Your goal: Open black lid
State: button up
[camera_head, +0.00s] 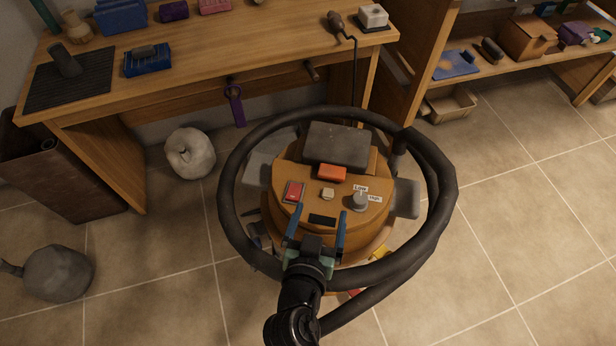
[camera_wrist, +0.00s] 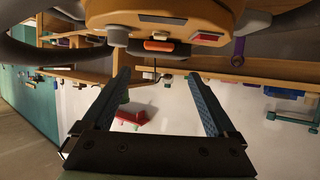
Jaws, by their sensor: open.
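The black lid (camera_head: 338,145) is a dark, flat rectangular cover at the back of the orange machine's top (camera_head: 290,170). It looks closed, lying behind an orange button (camera_head: 332,173). My gripper (camera_head: 319,210), with blue fingers, is open and empty at the near side of the machine's control panel. It is apart from the lid, with the buttons between them. In the wrist view, the open fingers (camera_wrist: 158,73) point toward the machine body (camera_wrist: 180,16), whose orange button (camera_wrist: 160,46) shows.
A black ring-shaped handle (camera_head: 232,190) surrounds the machine, close to my arm. The panel carries a red switch (camera_head: 294,191), a pale button (camera_head: 327,194) and a grey knob (camera_head: 360,201). A wooden workbench (camera_head: 215,60) stands behind. Tiled floor is free at the right.

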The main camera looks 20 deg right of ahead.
aim_at(331, 175)
jog(key=b+x, duration=0.1)
jog(key=x, duration=1.1)
jog(key=shift+w+d+f, duration=0.15)
jog(key=shift+w+d, duration=0.1)
jog(key=shift+d, duration=0.05)
jog(key=shift+c, duration=0.3)
grip_shut()
